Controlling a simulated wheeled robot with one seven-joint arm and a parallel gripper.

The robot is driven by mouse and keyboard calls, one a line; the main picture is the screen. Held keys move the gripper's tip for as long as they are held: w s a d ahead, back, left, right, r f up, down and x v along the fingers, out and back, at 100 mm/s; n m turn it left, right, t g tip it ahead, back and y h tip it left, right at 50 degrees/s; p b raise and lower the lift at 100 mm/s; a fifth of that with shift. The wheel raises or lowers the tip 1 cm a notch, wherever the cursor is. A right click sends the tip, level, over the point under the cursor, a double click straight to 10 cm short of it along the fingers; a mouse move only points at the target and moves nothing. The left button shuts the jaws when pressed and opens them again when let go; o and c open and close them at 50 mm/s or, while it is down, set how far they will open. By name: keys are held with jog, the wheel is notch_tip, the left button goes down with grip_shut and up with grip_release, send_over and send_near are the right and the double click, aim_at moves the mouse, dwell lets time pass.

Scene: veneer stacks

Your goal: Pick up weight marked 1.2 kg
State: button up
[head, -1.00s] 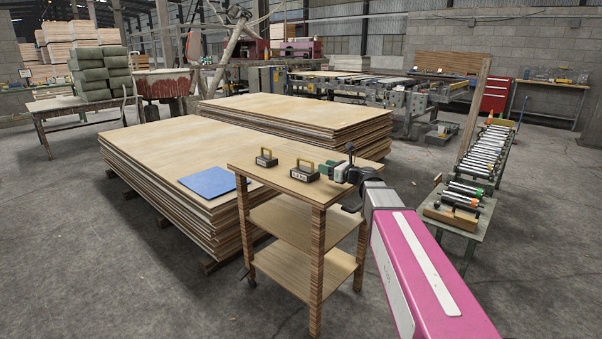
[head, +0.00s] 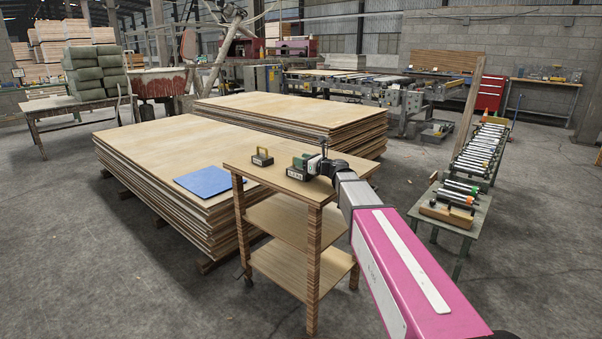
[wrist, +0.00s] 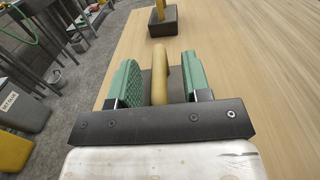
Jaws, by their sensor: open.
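Two dark weights with yellow handles stand on the wooden cart top. The nearer weight (head: 293,173) has a pale label on its front, too small to read for certain. The other weight (head: 262,160) stands apart to its left, and part of it shows at the top of the wrist view (wrist: 165,22). My gripper (head: 305,162) is at the nearer weight and partly hides it in the head view. In the wrist view, the open green fingers of my gripper (wrist: 160,72) stand on both sides of its yellow handle (wrist: 160,88), with small gaps.
The wooden cart (head: 345,187) has two lower shelves. A blue sheet (head: 204,181) lies on the big veneer stack (head: 150,140) behind it. A grey table (head: 455,218) with tools stands to the right. The right part of the cart top is clear.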

grip_shut()
dwell(1.4)
